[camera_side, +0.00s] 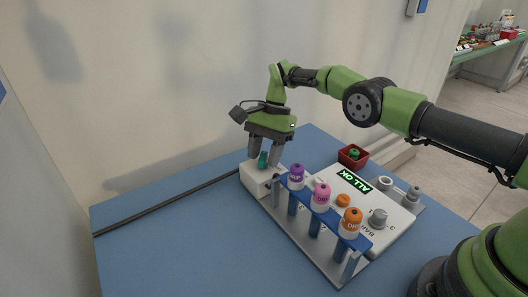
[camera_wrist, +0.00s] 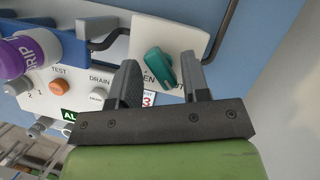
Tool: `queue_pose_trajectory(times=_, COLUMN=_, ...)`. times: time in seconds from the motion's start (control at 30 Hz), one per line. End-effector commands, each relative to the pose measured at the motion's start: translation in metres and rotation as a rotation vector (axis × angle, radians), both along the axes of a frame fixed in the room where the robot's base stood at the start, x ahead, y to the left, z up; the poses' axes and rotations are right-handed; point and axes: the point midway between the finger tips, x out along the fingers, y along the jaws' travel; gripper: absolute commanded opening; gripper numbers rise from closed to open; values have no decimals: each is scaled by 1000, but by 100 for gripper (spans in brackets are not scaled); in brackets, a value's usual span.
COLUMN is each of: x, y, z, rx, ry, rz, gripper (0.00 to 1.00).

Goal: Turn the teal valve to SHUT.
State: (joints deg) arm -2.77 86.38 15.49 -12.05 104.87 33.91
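The teal valve (camera_side: 262,161) stands on a white block at the far end of the panel. In the wrist view its handle (camera_wrist: 160,67) lies slantwise on a white plate. Part of the label OPEN shows left of it, and the end of the word SHUT is partly hidden by my right finger. My gripper (camera_side: 263,157) points down over the valve. Its fingers (camera_wrist: 160,66) are open, one on each side of the handle. A narrow gap seems to show on both sides; I cannot tell whether either finger touches it.
A blue rack with purple, pink and orange capped bottles (camera_side: 321,197) stands close beside the valve. Behind it is a white panel (camera_side: 365,215) with knobs and a display reading ALL OK (camera_side: 353,180). A red box (camera_side: 353,157) sits farther back.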

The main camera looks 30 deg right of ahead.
Motion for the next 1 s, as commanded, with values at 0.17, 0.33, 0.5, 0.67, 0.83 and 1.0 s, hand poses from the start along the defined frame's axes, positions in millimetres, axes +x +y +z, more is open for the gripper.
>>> queue_pose_trajectory(times=0.17, x=0, y=1, z=0, rx=1, ry=-2, rz=0, gripper=43)
queue_pose_trajectory(times=0.33, x=0, y=1, z=0, rx=1, ry=-2, rz=1, gripper=43)
queue_pose_trajectory(times=0.5, x=0, y=1, z=1, rx=0, ry=-3, rz=-9, gripper=43)
queue_pose_trajectory(times=0.67, x=0, y=1, z=1, rx=2, ry=-2, rz=-52, gripper=43)
queue_pose_trajectory(times=0.83, x=-1, y=1, z=1, rx=2, ry=0, rz=-157, gripper=43)
queue_pose_trajectory(times=1.0, x=-1, y=1, z=1, rx=1, ry=-2, rz=-312, gripper=43)
